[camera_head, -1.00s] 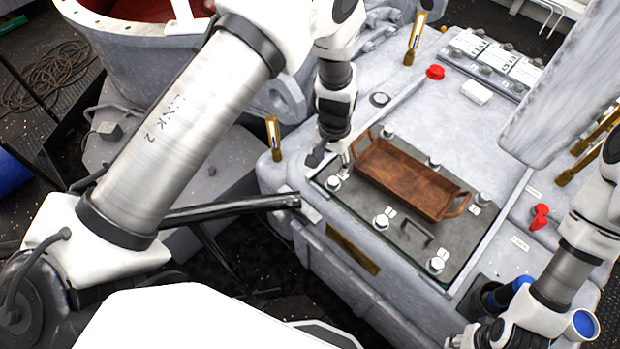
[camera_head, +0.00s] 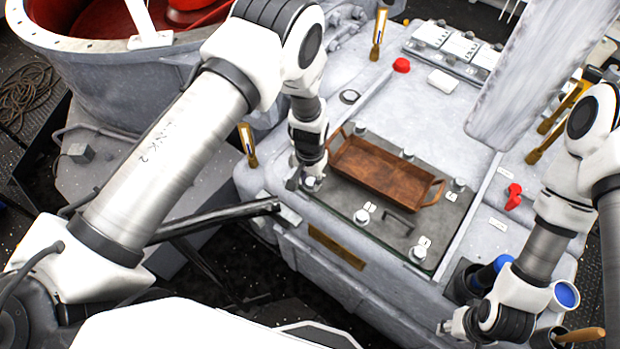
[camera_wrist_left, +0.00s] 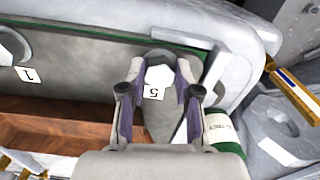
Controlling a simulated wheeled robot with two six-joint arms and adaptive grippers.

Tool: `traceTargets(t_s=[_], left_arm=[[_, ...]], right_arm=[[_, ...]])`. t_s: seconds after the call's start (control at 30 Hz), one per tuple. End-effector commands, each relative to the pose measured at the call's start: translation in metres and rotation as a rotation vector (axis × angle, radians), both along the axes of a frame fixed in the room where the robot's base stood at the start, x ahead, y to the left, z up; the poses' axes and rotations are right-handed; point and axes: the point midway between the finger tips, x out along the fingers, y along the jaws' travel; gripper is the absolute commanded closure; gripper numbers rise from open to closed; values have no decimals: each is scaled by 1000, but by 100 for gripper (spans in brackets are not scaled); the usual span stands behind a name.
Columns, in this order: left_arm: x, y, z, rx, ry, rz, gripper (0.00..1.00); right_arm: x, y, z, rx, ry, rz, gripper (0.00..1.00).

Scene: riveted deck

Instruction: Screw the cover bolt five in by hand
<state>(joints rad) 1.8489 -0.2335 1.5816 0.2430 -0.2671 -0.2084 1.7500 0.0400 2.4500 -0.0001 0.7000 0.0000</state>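The cover (camera_head: 385,225) is a dark plate on the grey housing, with bolts around its edge. Bolt five (camera_wrist_left: 159,76) has a pale head and a tag reading 5, upside down in the left wrist view. My left gripper (camera_wrist_left: 160,88) is over this bolt, one finger on each side, with narrow gaps seeming to show beside the head. In the head view my left gripper (camera_head: 308,174) points down at the cover's left corner and partly hides the bolt (camera_head: 312,184). My right gripper (camera_head: 450,326) is low at right, away from the cover; its finger opening is unclear.
A brown wooden tray (camera_head: 385,170) with handles lies on the cover, close to my left gripper. A dark handle (camera_head: 398,222) sits in front of it. Bolt one (camera_wrist_left: 10,46) is further along the edge. A white cylinder with a green band (camera_wrist_left: 224,135) is right of the left fingers.

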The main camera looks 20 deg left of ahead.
Motion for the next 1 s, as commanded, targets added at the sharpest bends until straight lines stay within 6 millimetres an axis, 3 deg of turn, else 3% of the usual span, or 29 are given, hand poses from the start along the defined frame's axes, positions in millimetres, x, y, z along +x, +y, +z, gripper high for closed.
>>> traceTargets(t_s=[0.23,0.53,0.83,0.87,0.9,1.0], left_arm=[[0,0,2,0,1,-48,100],[-1,2,2,0,3,-407,100],[0,1,0,0,1,-428,100],[0,1,0,0,1,-428,57],[0,1,0,0,1,-428,43],[0,1,0,0,1,-427,43]], right_arm=[[0,0,6,0,0,0,63],[0,0,29,0,0,0,63],[0,0,27,0,0,0,63],[0,0,27,0,0,0,63],[0,0,27,0,0,0,63],[0,0,27,0,0,0,63]])
